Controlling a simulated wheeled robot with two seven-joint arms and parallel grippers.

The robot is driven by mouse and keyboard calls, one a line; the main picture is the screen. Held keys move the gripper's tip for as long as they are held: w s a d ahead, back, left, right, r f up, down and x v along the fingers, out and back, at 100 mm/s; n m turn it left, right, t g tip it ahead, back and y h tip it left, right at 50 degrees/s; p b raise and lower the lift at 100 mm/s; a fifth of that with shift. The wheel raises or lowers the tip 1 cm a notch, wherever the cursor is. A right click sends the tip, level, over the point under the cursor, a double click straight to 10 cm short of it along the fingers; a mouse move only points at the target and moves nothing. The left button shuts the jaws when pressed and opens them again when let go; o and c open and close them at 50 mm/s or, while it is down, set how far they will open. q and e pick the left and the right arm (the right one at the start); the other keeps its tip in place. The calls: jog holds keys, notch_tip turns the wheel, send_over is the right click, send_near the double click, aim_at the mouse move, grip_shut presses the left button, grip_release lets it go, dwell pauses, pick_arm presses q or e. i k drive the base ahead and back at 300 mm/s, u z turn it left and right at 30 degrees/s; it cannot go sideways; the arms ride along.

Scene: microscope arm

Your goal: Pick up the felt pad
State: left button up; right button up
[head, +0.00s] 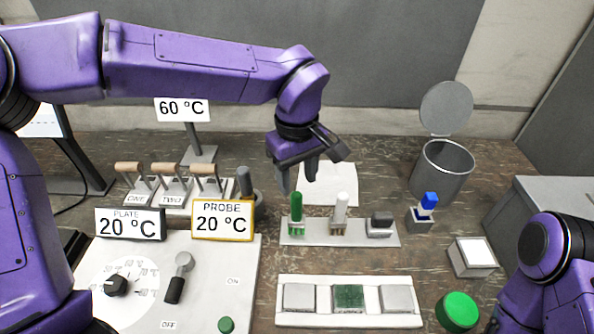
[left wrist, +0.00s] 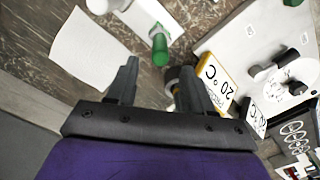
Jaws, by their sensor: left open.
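A small dark grey block (head: 381,220), which looks like the felt pad, sits at the right end of a pale rack (head: 312,240). A green-handled brush (head: 296,210) and a white-handled brush (head: 339,212) stand upright in the same rack. My left gripper (head: 298,182) is open and empty, pointing down above and behind the green brush, left of the block. In the left wrist view the green brush (left wrist: 160,50) shows just beyond the open fingers (left wrist: 158,75); the block cannot be made out there. My right arm shows at the lower right, its gripper out of frame.
A white sheet (head: 330,185) lies behind the rack. A blue-topped piece (head: 428,203) and an open metal bin (head: 441,172) stand to the right. A tray of three pads (head: 348,320) lies in front. The probe display (head: 223,220) and control panel (head: 205,295) are left.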

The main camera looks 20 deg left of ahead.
aim_at(380, 225)
jog(key=k, duration=1.5)
